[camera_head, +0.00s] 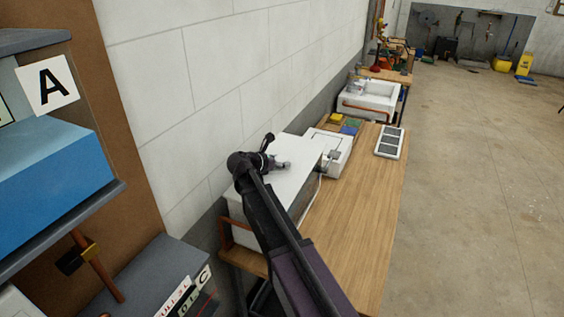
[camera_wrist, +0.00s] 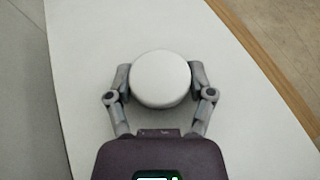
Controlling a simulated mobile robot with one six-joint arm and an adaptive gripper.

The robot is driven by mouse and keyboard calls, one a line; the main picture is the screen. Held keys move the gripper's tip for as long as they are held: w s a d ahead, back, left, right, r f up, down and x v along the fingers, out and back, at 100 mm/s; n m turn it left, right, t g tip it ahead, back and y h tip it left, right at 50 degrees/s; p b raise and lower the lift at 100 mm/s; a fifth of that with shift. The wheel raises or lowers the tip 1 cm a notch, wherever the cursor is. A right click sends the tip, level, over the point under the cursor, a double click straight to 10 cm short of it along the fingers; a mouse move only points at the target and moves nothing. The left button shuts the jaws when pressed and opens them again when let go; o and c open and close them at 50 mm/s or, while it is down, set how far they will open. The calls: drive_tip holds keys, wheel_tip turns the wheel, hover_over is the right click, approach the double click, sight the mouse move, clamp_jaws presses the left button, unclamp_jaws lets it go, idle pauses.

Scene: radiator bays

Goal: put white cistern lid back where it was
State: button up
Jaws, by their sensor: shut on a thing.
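The white cistern lid (camera_head: 258,184) shows in the head view as a flat white top on the white cistern (camera_head: 245,238), beside the wall. In the wrist view the lid (camera_wrist: 90,45) fills most of the picture as a broad white plate with a round white knob (camera_wrist: 160,78). My gripper (camera_wrist: 160,86) is shut on the knob, one finger on each side. In the head view my gripper (camera_head: 283,163) is over the lid. My arm hides part of the lid and cistern. I cannot tell whether the lid is fully seated or slightly raised.
The cistern stands on a wooden bench (camera_head: 365,185) along the block wall. Beyond are a white box-like fixture (camera_head: 338,160), coloured blocks (camera_head: 350,127), a panelled tray (camera_head: 390,142) and a sink (camera_head: 375,103). A shelf with a blue box (camera_head: 50,175) is at left.

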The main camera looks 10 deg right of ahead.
drive_tip(key=shift+f+b, duration=0.5)
drive_tip(key=shift+f, duration=0.05)
drive_tip(key=o, duration=1.3)
drive_tip(key=shift+r, duration=0.15)
